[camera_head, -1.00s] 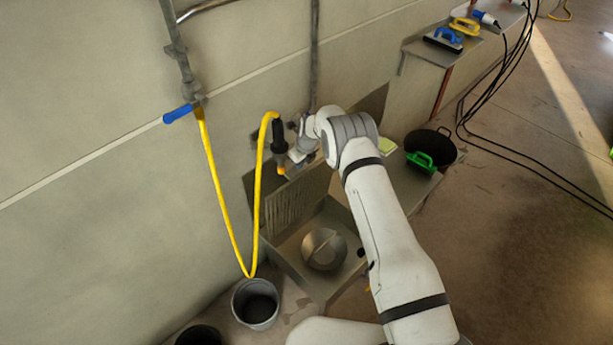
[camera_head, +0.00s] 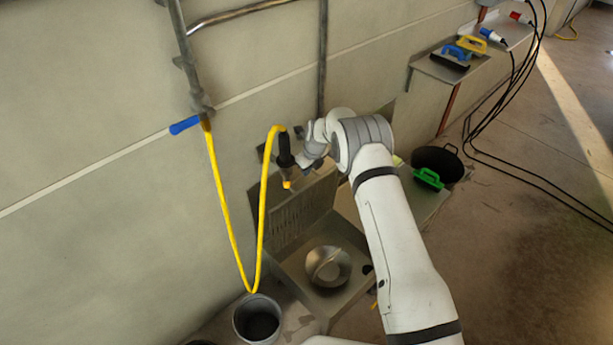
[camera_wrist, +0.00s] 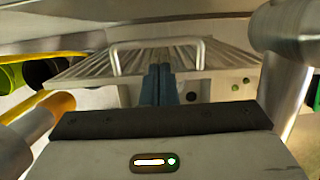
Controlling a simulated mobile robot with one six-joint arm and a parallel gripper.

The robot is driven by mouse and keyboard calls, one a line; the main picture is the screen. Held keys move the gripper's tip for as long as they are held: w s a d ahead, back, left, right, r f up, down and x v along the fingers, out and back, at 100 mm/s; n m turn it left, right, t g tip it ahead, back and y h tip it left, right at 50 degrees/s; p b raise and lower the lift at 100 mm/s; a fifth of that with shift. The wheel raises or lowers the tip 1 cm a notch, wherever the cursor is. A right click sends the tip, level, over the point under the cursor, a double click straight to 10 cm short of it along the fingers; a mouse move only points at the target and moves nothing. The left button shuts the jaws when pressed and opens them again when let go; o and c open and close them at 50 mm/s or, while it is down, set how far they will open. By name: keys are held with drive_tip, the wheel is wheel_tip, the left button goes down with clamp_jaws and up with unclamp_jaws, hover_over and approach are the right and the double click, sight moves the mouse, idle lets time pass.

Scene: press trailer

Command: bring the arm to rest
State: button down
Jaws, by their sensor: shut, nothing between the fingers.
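My arm reaches up from the bottom right of the head view and bends toward the wall. My gripper is mostly hidden behind my wrist links in the head view, close to the black spray nozzle (camera_head: 285,150) on the yellow hose (camera_head: 263,210). In the wrist view the two dark blue fingers of my gripper (camera_wrist: 159,84) lie together, shut, with nothing seen between them. They point toward a ribbed metal panel (camera_wrist: 90,70) with a wire handle. I cannot tell the gap between gripper and nozzle.
A metal sink (camera_head: 355,268) with a round bowl lies below the nozzle. A grey bucket (camera_head: 257,330) stands at the bottom. A green-handled brush (camera_head: 428,179) and a black pan (camera_head: 450,161) are right of my arm. Pipes (camera_head: 322,60) run along the wall.

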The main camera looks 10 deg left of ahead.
drive_tip(key=v, duration=0.3)
drive_tip(key=shift+d+r, duration=0.1)
drive_tip(key=shift+r, duration=0.1)
drive_tip(key=s+d+r+n, duration=0.4)
drive_tip(key=d+r, duration=0.1)
drive_tip(key=r, duration=0.4)
drive_tip(key=s+d+r+n+h, duration=0.1)
drive_tip(key=s+d+r+n, duration=0.35)
drive_tip(key=r, duration=0.35)
drive_tip(key=s+d+r+n, duration=0.35)
drive_tip(key=d+r, duration=0.25)
drive_tip(key=r, duration=0.3)
drive_tip(key=s+d+r+n+t, duration=0.1)
drive_tip(key=s+d+r+n, duration=0.35)
drive_tip(key=s, duration=0.35)
drive_tip(key=s+d+r+n, duration=0.3)
drive_tip(key=s+d, duration=0.2)
drive_tip(key=s, duration=0.3)
drive_tip(key=s+d+f+n, duration=0.1)
drive_tip(key=s+d+n, duration=0.1)
drive_tip(key=s, duration=0.5)
drive_tip(key=s+d+f+n+h, duration=0.1)
drive_tip(key=s+d+n, duration=0.1)
drive_tip(key=s, duration=0.6)
drive_tip(key=shift+n, duration=0.85)
drive_tip(key=shift+d, duration=0.1)
